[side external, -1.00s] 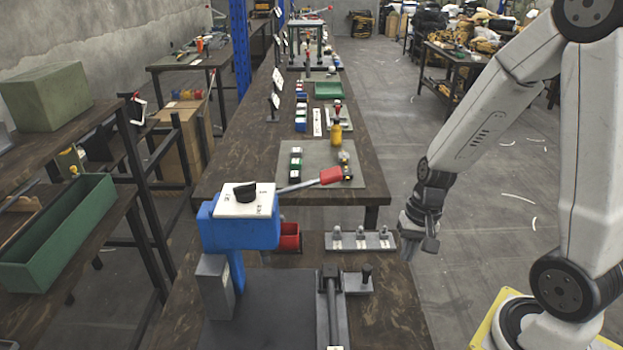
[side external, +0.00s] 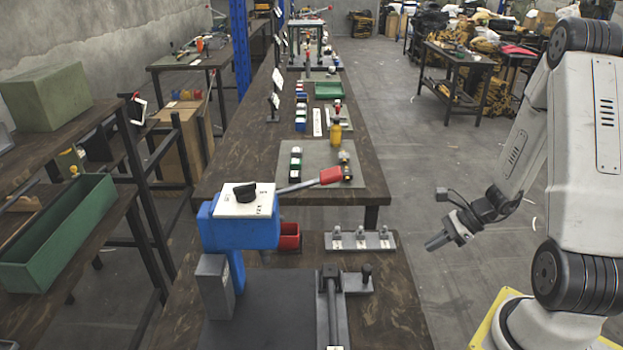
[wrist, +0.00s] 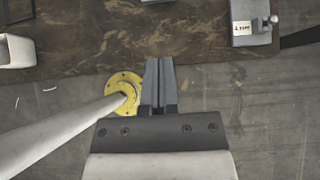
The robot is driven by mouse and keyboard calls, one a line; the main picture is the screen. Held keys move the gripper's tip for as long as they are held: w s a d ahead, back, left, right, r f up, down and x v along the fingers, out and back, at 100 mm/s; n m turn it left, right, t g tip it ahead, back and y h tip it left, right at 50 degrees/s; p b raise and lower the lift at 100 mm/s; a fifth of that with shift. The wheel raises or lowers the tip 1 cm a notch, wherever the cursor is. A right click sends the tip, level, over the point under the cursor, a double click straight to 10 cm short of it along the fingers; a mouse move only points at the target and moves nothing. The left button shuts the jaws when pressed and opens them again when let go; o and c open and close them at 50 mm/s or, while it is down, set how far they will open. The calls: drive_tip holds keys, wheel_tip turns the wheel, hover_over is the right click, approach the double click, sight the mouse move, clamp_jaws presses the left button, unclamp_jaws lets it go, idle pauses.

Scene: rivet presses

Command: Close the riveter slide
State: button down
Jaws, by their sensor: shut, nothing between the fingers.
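The riveter (side external: 240,232) is a blue press with a white top plate, a black knob and a red-handled lever. It stands at the front left of the near bench in the side view. The slide rail (side external: 328,308) runs along the bench to its right, with a black-knobbed handle (side external: 366,278) beside the rail's far end. The press body hides part of the plate around it. My gripper (side external: 435,243) is shut and empty, off the bench's right side and apart from the handle. Its closed fingers (wrist: 159,65) also show in the wrist view.
A grey fixture with several pegs (side external: 360,240) and a red bin (side external: 289,238) stand at the near bench's back edge. A grey labelled block (wrist: 250,25) lies on the bench in the wrist view. The floor (side external: 455,290) right of the bench is open.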

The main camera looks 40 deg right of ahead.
drive_tip(key=shift+w+f, duration=0.1)
drive_tip(key=x, duration=1)
drive_tip(key=shift+w+a, duration=0.4)
drive_tip(key=shift+a, duration=0.15)
drive_tip(key=shift+w+a, duration=0.9)
drive_tip(key=w+a, duration=1.1)
drive_tip(key=shift+w+a, duration=0.1)
drive_tip(key=shift+w, duration=0.1)
